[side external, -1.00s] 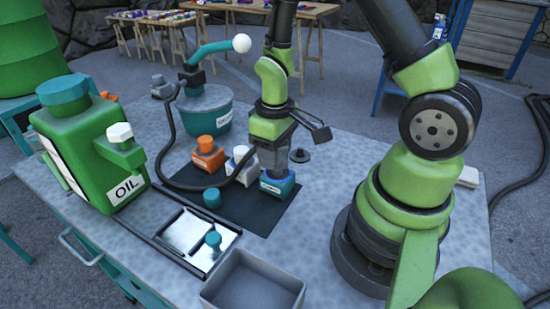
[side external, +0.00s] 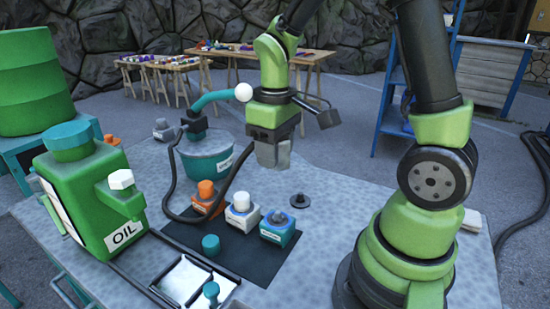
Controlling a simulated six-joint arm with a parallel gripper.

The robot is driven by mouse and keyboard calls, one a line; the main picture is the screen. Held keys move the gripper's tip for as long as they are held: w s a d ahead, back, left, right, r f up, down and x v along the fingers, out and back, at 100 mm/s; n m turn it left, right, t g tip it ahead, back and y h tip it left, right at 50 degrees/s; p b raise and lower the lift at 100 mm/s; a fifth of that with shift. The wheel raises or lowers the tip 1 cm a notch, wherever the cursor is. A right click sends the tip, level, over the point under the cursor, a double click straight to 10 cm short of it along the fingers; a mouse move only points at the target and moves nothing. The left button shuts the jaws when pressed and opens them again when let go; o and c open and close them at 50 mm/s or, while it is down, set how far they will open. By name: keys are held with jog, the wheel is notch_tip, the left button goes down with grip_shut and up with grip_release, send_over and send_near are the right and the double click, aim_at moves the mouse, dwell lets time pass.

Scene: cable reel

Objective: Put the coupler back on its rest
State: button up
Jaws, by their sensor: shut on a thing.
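My gripper (side external: 270,158) hangs above the table, over and slightly behind the blue socket box (side external: 278,231), with clear space between them. It is shut on the coupler at the end of the dark hose (side external: 224,188). The coupler itself is mostly hidden by the jaws. The hose dips onto the dark mat and rises on the left towards the teal tub. The blue box has a grey fitting on top. A white box (side external: 241,211) and an orange-topped box (side external: 206,196) stand in a row to its left. I cannot tell for sure which thing is the coupler's rest.
A green oil can (side external: 90,195) stands at the left. A teal tub (side external: 207,163) with a bent spout stands behind the boxes. A small dark disc (side external: 300,202) lies right of the mat (side external: 245,262). A teal knob (side external: 211,244) and a shiny tray (side external: 182,283) are in front.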

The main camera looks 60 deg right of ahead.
jog(key=shift+r, duration=0.85)
jog(key=d+f, duration=0.3)
jog(key=d, duration=0.1)
jog(key=d+f, duration=0.7)
jog(key=d, duration=0.1)
jog(key=shift+w+d+f, duration=0.25)
jog(key=shift+d, duration=0.15)
jog(key=shift+f, duration=4.1)
jog(key=o, duration=1.2)
jog(key=shift+c, duration=0.2)
